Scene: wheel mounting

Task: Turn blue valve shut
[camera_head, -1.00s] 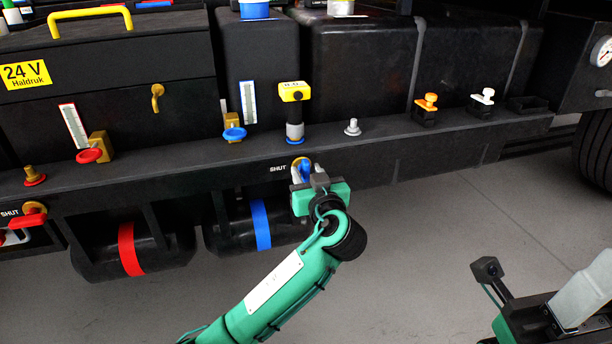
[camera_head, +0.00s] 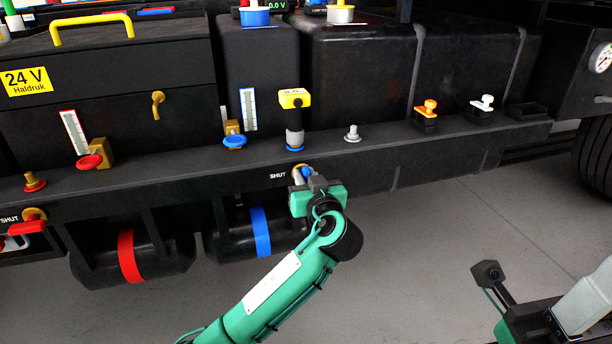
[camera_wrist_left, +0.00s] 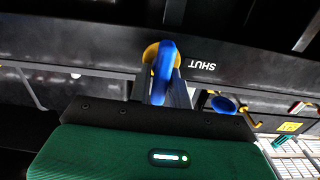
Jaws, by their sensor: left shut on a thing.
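The blue valve handle (camera_head: 307,173) sits on a yellow round mount on the front face of the black frame, just right of a white SHUT label (camera_head: 278,175). My left gripper (camera_head: 302,177) is shut on this handle, its grey fingers on either side of it. In the left wrist view the blue handle (camera_wrist_left: 165,68) stands between the two fingers, with its yellow mount behind and the SHUT label beside it. The handle does not point at the label. Part of my right arm shows at the lower right, but its fingertips are not visible.
A red valve handle (camera_head: 27,228) with its own SHUT label is at the far left. Black tanks with a red band (camera_head: 130,256) and a blue band (camera_head: 261,232) hang below the frame. Small fittings stand on the ledge. The grey floor (camera_head: 430,250) is clear.

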